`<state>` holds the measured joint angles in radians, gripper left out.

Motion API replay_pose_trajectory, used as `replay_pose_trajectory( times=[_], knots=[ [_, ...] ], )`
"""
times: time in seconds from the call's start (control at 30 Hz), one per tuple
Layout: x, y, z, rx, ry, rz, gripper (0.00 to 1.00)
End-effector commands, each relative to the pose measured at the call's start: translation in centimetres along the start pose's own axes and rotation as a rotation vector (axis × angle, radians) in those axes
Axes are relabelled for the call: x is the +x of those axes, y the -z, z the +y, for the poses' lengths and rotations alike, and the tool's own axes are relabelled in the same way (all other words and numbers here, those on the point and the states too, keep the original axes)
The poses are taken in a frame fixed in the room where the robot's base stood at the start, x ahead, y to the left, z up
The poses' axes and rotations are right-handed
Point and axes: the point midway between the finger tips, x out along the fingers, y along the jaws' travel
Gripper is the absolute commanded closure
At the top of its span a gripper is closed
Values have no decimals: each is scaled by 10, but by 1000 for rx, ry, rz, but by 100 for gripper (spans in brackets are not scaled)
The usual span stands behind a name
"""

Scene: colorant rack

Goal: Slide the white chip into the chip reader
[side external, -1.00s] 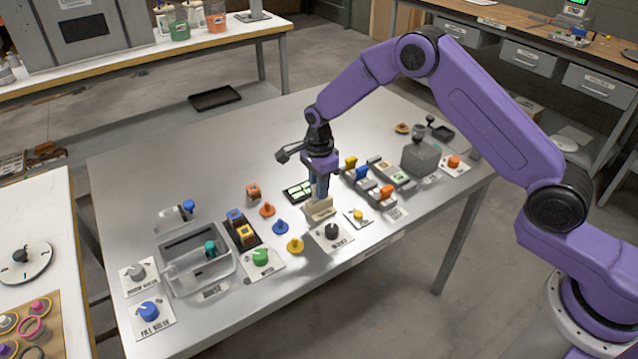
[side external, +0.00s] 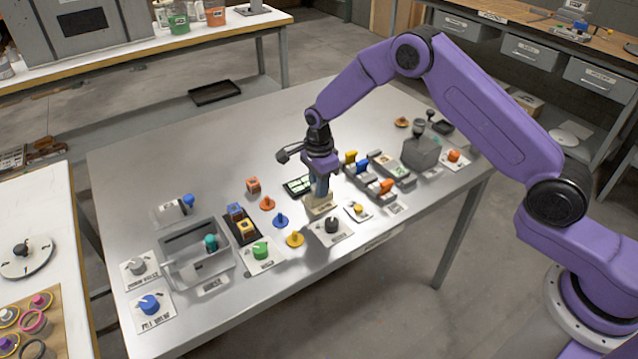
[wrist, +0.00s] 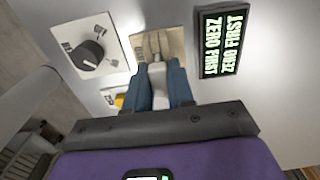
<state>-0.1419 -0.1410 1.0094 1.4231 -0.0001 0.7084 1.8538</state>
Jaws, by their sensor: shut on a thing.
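The chip reader (side external: 320,208) is a small beige block near the middle of the table; it also shows in the wrist view (wrist: 157,42). My gripper (side external: 320,192) points down just above it. In the wrist view its blue fingers (wrist: 158,84) are shut on the white chip (wrist: 157,74), a pale upright piece between them. The chip's far end is at the reader's near side. I cannot tell how deep it sits in the slot, if at all.
A display (wrist: 222,40) reading "ZERO FIRST" lies beside the reader. A black knob (wrist: 92,52) on a white plate is on the other side, with a yellow knob (side external: 357,208) close by. Coloured pegs and a grey tray (side external: 240,266) stand to the left.

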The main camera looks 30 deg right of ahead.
Motion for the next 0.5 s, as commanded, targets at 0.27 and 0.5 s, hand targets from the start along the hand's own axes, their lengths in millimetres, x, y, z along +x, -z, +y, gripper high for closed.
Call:
replay_pose_trajectory(
  times=[0.27, 0.5],
  knots=[
    [0, 0, 0, 0, 1, 0, 100],
    [-9, 0, 0, 0, 1, 0, 100]
  ],
)
